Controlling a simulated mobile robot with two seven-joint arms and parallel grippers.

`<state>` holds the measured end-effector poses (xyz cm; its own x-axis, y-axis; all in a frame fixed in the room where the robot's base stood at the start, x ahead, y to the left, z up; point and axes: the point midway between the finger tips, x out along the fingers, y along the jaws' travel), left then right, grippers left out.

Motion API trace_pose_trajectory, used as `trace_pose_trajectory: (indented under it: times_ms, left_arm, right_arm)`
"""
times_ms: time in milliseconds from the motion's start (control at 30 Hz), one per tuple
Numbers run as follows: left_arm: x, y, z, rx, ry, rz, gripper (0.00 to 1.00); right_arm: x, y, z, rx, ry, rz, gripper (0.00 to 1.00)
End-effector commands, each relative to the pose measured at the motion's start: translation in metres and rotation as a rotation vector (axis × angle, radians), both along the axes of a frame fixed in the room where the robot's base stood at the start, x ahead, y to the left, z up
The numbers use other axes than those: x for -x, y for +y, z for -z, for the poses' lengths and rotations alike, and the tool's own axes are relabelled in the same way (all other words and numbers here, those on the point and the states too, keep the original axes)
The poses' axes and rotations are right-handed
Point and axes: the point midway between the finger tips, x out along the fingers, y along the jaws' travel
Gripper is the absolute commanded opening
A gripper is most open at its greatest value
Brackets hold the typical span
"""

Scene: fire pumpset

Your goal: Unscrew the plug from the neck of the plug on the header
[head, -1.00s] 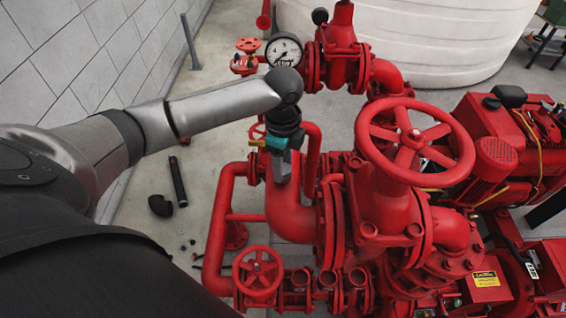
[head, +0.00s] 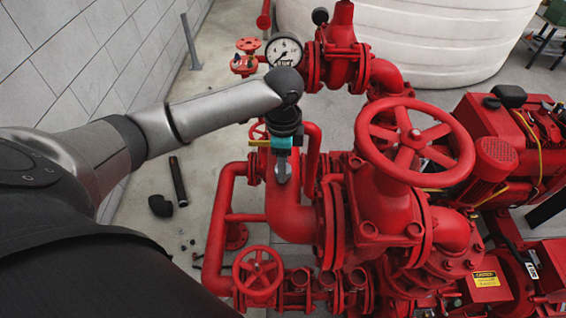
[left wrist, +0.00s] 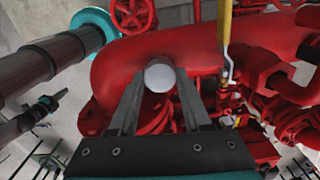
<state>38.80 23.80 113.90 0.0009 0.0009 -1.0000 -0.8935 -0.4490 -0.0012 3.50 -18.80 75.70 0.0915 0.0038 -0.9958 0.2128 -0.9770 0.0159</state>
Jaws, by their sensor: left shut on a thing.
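My left gripper (head: 282,172) points down at the red header pipe (head: 288,212) in the head view. In the left wrist view its two fingers (left wrist: 160,88) are shut on the plug (left wrist: 160,75), a pale round piece. The red header (left wrist: 110,72) lies just behind the plug in that view. The plug's neck is hidden behind the plug and fingers, so I cannot tell how far the threads are engaged. In the head view the plug is too small to make out. My right gripper is in neither view.
A yellow-handled valve (left wrist: 225,30) stands close to the right finger. A large red handwheel (head: 415,143) and a pressure gauge (head: 284,52) rise nearby. A black pipe (head: 178,181) and a black elbow (head: 160,206) lie on the floor at left.

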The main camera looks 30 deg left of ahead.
Motion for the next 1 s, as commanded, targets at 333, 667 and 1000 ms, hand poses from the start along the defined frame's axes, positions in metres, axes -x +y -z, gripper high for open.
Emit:
trace_pose_trajectory:
  times_ms: [333, 667, 1000]
  left_arm:
    - [0.0005, -0.0001, 0.0002, 0.000, 0.002, -0.086, 0.00]
    - [0.0004, -0.0009, 0.0003, 0.002, 0.001, -0.306, 0.00]
    - [0.0004, -0.0001, -0.0001, 0.000, 0.002, -0.488, 0.00]
  right_arm:
    - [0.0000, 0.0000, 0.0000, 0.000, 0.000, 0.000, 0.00]
    - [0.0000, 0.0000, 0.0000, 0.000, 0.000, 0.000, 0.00]
    - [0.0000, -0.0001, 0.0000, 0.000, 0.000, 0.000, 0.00]
